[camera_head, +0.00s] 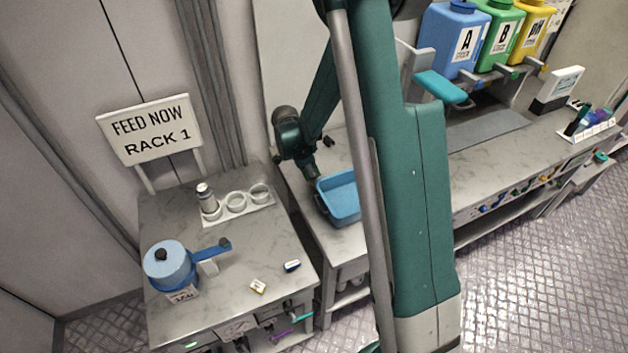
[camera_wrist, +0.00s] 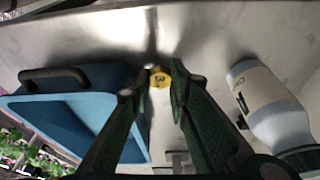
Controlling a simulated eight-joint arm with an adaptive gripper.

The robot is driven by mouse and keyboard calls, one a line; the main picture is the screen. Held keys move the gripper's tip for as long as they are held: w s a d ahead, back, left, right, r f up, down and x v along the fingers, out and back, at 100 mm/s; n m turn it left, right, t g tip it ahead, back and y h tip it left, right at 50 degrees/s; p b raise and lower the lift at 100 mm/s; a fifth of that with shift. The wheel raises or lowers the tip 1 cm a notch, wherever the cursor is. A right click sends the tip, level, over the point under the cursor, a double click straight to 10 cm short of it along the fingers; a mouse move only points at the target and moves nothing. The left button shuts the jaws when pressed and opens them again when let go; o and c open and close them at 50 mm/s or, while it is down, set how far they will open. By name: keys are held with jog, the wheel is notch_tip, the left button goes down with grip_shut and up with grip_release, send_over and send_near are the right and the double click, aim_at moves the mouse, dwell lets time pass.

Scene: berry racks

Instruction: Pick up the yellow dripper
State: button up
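A small yellow piece with a dark centre, seemingly the yellow dripper (camera_wrist: 159,78), shows in the wrist view between the tips of my gripper (camera_wrist: 158,82). A pale strip shows below it between the fingers; I cannot tell whether it belongs to it. The fingertips are close on both sides of the yellow piece, but I cannot tell whether they touch it. In the head view my gripper (camera_head: 311,172) points down over the middle bench, beside the blue tray's left rim. The dripper cannot be made out in the head view.
The blue tray (camera_wrist: 52,112) is left of my gripper in the wrist view; it also shows in the head view (camera_head: 342,191). A white bottle (camera_wrist: 270,105) lies close on the right. The left bench holds a blue-lidded pot (camera_head: 170,268) and a cup holder (camera_head: 240,212).

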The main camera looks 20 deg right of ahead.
jog(key=shift+r, duration=0.1)
notch_tip(320, 180, up, 10)
dwell(0.7)
jog(key=shift+s+d, duration=0.1)
jog(key=shift+d, duration=0.05)
dwell(0.5)
